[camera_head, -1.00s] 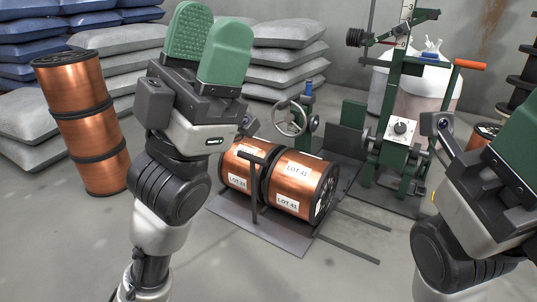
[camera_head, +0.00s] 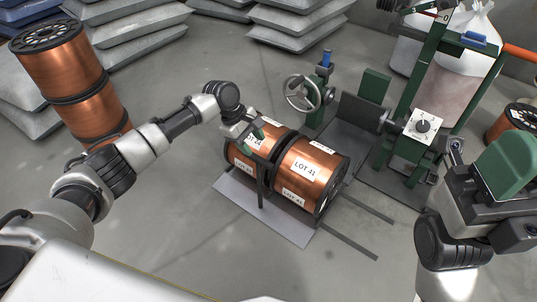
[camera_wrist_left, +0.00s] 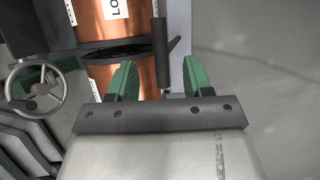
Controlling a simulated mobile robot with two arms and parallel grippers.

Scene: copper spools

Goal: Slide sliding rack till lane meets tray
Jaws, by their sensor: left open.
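The sliding rack is a grey plate (camera_head: 283,228) on floor rails, carrying two copper spools (camera_head: 307,172) side by side, labelled LOT 41 and LOT 24 or similar. A dark upright handle (camera_head: 261,185) stands at its front. My left gripper (camera_head: 252,132) is at the rack's left spool, near the handle's top. In the left wrist view, its green fingers (camera_wrist_left: 160,82) are open, with the dark handle bar (camera_wrist_left: 160,48) between them; contact cannot be told. A dark grey tray (camera_head: 362,122) stands at the green machine behind the rack.
Rails (camera_head: 347,240) run out past the rack's right front. A handwheel (camera_head: 303,95) stands behind the spools. The green machine (camera_head: 410,150) has a white dial. Stacked copper spools (camera_head: 75,85) stand at left; grey sacks (camera_head: 130,30) are behind. Front floor is clear.

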